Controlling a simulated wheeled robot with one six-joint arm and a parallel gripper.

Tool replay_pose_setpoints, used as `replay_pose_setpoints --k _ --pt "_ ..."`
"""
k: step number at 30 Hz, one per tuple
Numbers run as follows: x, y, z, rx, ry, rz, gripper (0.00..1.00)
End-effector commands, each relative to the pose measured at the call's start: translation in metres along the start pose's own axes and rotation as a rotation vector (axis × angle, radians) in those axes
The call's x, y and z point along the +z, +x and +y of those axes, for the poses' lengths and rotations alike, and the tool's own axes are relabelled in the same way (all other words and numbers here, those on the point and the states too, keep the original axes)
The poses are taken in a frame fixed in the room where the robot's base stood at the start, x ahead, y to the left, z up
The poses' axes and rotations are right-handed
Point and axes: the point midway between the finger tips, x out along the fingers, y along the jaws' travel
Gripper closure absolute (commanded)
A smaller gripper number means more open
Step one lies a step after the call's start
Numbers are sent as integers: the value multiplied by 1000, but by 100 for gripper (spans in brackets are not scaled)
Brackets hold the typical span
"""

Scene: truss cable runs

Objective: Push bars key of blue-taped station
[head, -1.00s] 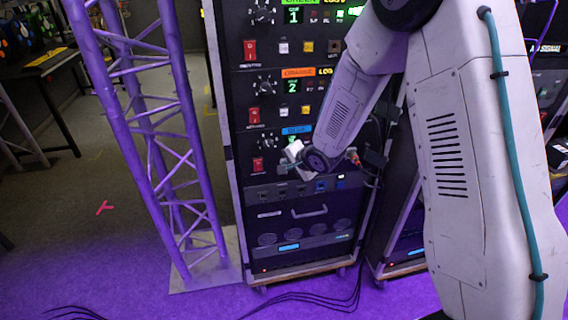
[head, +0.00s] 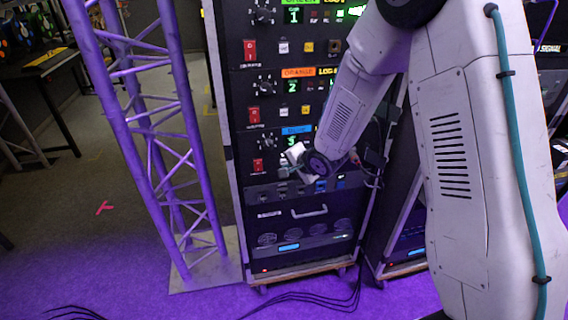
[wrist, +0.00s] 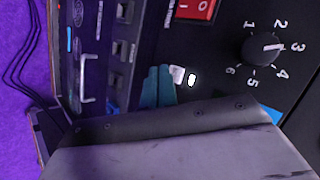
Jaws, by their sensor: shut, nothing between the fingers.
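The blue-taped station is the third panel down on the rack; its blue tape (head: 296,130) shows just above my gripper in the head view. A corner of the tape (wrist: 275,114) shows in the wrist view, beside the numbered knob (wrist: 262,48). A small white key (wrist: 177,74) lies right at the tips of my gripper (wrist: 165,70), with a bright white spot beside it. The teal fingers are together and empty. I cannot tell whether they touch the key. In the head view the fingertips are hard to make out against the panel.
The station's red rocker switch (wrist: 195,8) is close to the fingers. Lower rack units with a handle (head: 309,212) sit below. The orange-taped station (head: 298,73) is above. A purple truss (head: 165,140) stands left of the rack. Cables lie on the floor.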

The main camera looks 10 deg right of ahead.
Motion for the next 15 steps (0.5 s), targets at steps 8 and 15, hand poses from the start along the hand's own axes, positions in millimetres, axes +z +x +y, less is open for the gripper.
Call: replay_pose_setpoints --k 8,15 --pt "15 -20 14 0 0 -1 100" --pt "26 -35 25 0 0 -1 100"
